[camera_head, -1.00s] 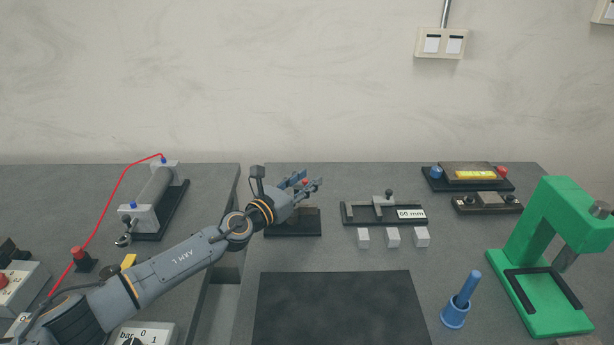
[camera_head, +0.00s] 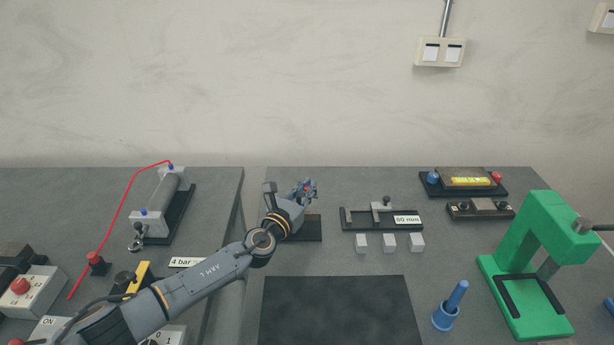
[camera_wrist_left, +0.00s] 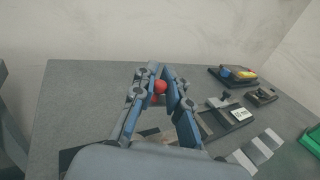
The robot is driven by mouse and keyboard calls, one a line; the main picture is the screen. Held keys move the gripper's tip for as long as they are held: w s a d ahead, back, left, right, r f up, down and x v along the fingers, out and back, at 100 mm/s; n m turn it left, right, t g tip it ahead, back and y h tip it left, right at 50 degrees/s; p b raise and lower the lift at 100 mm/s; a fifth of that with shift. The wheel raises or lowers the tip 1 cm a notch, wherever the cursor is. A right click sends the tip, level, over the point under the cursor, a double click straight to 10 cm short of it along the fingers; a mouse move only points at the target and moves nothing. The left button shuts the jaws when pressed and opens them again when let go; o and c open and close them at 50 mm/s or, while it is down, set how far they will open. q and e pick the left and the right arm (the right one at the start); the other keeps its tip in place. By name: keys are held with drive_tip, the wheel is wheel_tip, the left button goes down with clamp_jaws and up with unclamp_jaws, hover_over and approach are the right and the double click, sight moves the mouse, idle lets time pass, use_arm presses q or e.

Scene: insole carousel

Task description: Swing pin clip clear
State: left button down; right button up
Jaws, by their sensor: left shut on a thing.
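My left gripper (camera_head: 308,188) is above a small dark base (camera_head: 310,231) near the back edge of the right bench. It is shut on a small red knob (camera_wrist_left: 160,87), which shows between the fingertips in the left wrist view. The red of the knob also shows between the fingers in the head view (camera_head: 307,188). My wrist and fingers hide most of what stands on the base. I cannot make out a pin clip apart from the red knob. My right gripper is in neither view.
A gauge fixture (camera_head: 350,225) with a "60 mm" label and three pale blocks (camera_head: 390,241) lie to the right. A green press (camera_head: 525,270) and blue holder (camera_head: 445,318) stand further right. A grey cylinder (camera_head: 160,205) stands left, past a gap between benches.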

use_arm(q)
drive_tip(key=shift+w+r+n+t+y+p, duration=0.1)
drive_tip(key=shift+r+n+t+y+p, duration=0.05)
drive_tip(key=shift+n+t+y+p, duration=0.4)
drive_tip(key=shift+f+y, duration=0.2)
drive_tip(key=shift+y, duration=0.05)
idle(0.6)
drive_tip(key=c, duration=1.4)
unclamp_jaws()
drive_tip(key=shift+a, duration=0.1)
drive_tip(key=v, duration=1.2)
drive_tip(key=shift+r, duration=0.15)
